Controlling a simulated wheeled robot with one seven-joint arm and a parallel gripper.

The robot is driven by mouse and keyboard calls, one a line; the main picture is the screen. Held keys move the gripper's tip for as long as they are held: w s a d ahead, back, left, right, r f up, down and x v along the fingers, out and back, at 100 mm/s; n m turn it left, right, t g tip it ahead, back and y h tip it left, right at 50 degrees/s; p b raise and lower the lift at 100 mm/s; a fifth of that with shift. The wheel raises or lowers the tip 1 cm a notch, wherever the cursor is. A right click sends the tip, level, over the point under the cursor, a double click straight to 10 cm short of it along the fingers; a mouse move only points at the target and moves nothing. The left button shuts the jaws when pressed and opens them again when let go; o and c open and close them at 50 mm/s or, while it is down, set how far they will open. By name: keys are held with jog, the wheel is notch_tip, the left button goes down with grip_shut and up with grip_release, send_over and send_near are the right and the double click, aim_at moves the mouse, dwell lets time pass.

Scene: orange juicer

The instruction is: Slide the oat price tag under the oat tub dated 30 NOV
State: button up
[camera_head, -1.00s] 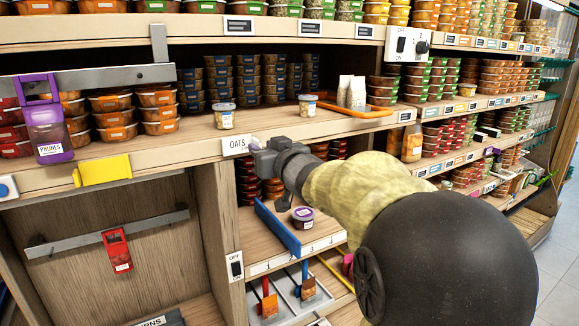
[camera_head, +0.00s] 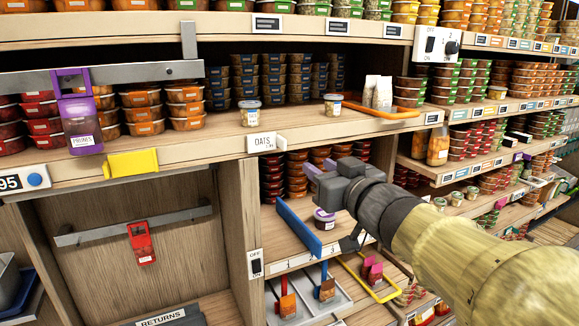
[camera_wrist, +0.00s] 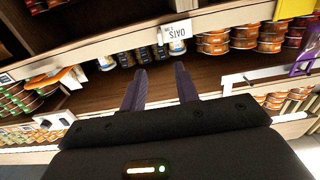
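The white oat price tag (camera_head: 263,142) reads OATS and sits at the front edge of the wooden shelf. It shows upside down in the wrist view (camera_wrist: 180,32). One oat tub (camera_head: 250,113) stands on the shelf just behind the tag; another similar tub (camera_head: 333,104) stands farther right. Their dates are too small to read. In the wrist view, one tub (camera_wrist: 177,47) is beside the tag and the other (camera_wrist: 107,62) is to the left. My gripper (camera_head: 316,178) is below and right of the tag, apart from it. Its two fingers (camera_wrist: 161,68) are spread, with nothing between them.
An orange tray edge (camera_head: 385,112) and two pale packs (camera_head: 377,93) are right of the tubs. A yellow holder (camera_head: 131,163) hangs on the shelf front at left. A blue divider (camera_head: 298,228) and a purple-lidded tub (camera_head: 324,218) are on the lower shelf. Bare shelf lies between the tubs.

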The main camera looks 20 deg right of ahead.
jog(key=shift+s+d+p, duration=0.15)
jog(key=shift+s+p, duration=0.75)
jog(key=shift+p, duration=0.25)
jog(key=shift+s, duration=0.1)
notch_tip(320, 180, down, 23)
jog(key=w+m+g+h+b, duration=0.1)
jog(key=m+g+h+b, duration=0.25)
jog(key=g, duration=0.35)
jog(key=s+a+f+n+g+b, duration=0.1)
jog(key=s+a+f+g, duration=0.2)
jog(key=f, duration=0.4)
jog(key=s+a+f+g, duration=0.4)
jog(key=s+f+g, duration=0.1)
jog(key=s+f, duration=0.3)
jog(key=shift+a+n+y+b, duration=0.25)
jog(key=shift+n+y+b, duration=0.1)
jog(key=shift+b, duration=0.05)
